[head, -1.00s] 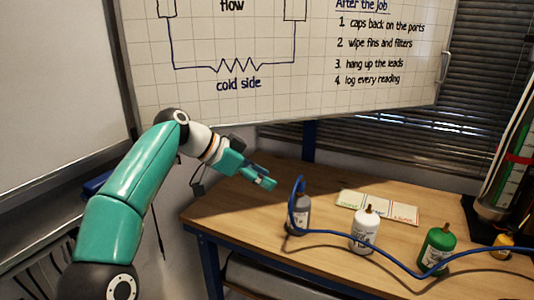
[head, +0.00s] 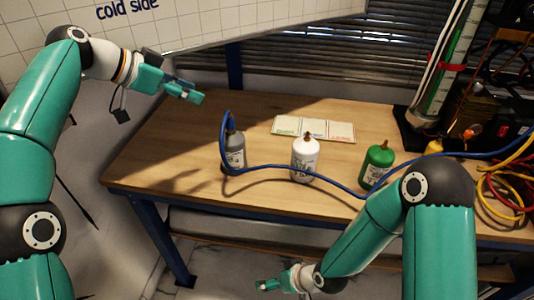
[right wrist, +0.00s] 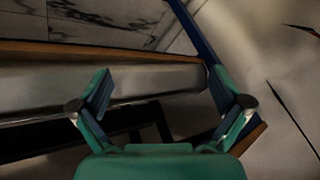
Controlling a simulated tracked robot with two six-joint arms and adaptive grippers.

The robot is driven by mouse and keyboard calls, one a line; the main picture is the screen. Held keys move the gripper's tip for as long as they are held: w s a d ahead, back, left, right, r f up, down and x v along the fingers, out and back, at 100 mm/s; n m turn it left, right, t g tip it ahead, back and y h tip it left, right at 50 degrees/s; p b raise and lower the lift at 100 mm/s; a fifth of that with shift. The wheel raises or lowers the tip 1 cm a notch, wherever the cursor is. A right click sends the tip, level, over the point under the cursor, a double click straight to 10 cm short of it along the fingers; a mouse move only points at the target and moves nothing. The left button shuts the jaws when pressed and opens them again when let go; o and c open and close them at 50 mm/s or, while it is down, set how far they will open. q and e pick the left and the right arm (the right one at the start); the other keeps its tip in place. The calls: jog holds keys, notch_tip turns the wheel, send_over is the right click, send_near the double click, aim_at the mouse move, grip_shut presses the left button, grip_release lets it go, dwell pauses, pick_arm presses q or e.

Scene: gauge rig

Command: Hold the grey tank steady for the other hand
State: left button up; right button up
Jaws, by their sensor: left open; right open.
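The grey tank (head: 235,152) stands upright on the wooden bench, left of the other tanks, with a blue hose (head: 224,135) rising at its top and running off to the right. My left gripper (head: 188,92) is open and empty above the bench's back left part, up and left of the grey tank and apart from it. My right gripper (head: 268,285) is low in front of the bench, below its top. In the right wrist view my right gripper (right wrist: 160,105) is open with nothing between its fingers.
A white tank (head: 304,158), a green tank (head: 377,166) and a small yellow thing (head: 434,146) stand to the right. A three-part card (head: 314,129) lies behind. Red and yellow hoses (head: 508,180) hang at the far right. The wooden bench (head: 165,145) is bare at its left.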

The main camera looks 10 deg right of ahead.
jog(key=w+a+r+n+t+y, duration=0.2)
jog(key=w+a+r+n, duration=0.25)
jog(key=r, duration=0.45)
jog(key=w+a+r+n+t+y, duration=0.1)
jog(key=w+a+r+n+y, duration=0.25)
jog(key=r, duration=0.55)
jog(key=m+t+h, duration=0.3)
jog(key=m+t, duration=0.1)
send_near(233, 149)
jog(key=x, duration=0.4)
jog(key=d+f+x, duration=0.1)
jog(key=x, duration=0.8)
jog(key=shift+w+d+f, duration=0.25)
jog(key=shift+w, duration=0.2)
jog(key=shift+c, duration=0.2)
